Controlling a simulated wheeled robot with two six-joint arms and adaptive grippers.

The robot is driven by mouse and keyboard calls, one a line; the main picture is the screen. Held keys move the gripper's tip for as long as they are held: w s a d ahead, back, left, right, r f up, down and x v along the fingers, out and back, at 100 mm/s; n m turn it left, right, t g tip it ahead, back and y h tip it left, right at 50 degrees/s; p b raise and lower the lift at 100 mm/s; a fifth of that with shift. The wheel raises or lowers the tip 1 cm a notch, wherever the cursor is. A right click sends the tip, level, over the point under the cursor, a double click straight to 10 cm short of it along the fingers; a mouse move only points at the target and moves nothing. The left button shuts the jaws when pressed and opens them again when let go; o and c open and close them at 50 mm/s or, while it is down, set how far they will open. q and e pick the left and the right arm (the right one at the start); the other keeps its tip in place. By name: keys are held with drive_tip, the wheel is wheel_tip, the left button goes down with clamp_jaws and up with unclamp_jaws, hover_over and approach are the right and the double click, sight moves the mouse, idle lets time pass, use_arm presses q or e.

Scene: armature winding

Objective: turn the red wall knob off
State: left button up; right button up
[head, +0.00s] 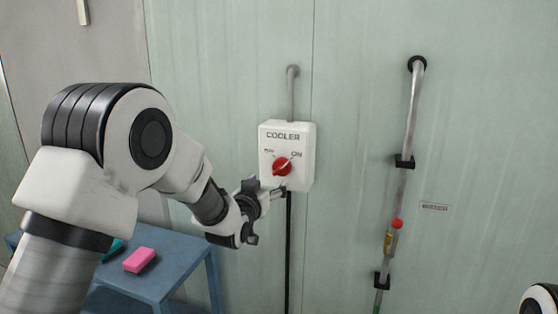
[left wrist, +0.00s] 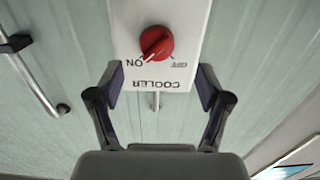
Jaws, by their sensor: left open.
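The red knob (head: 281,167) sits on the front of a white box labelled COOLER (head: 303,178), fixed to a pale green wall. The knob's white mark points toward the ON label. The left wrist view shows the box upside down, with the knob (left wrist: 156,41) also turned to ON. My left gripper (head: 268,194) is just below and in front of the knob in the head view. Its fingers (left wrist: 159,82) are spread, with nothing between them, and do not touch the knob. My right gripper is out of view.
A blue table (head: 180,268) at lower left holds a pink block (head: 139,260) and a teal item (head: 112,249). A grey pipe (head: 408,125) with brackets runs down the wall to the right. A dark conduit (head: 289,250) drops below the box.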

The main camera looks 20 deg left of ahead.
sight(279, 169)
use_arm(q)
drive_tip(key=w+p, duration=0.1)
drive_tip(key=w, duration=0.1)
drive_tip(key=w+r+p, duration=0.1)
drive_tip(key=w, duration=0.2)
drive_tip(key=w+d+p, duration=0.1)
drive_tip(key=w, duration=0.1)
drive_tip(key=shift+w+r+p, duration=0.15)
drive_tip(key=shift+w+p, duration=0.15)
drive_tip(key=shift+w, duration=0.1)
drive_tip(key=shift+w+a, duration=0.1)
drive_tip(key=shift+a, duration=0.2)
drive_tip(key=shift+d, duration=0.2)
drive_tip(key=c, duration=0.9)
drive_tip(key=shift+c, duration=1.2)
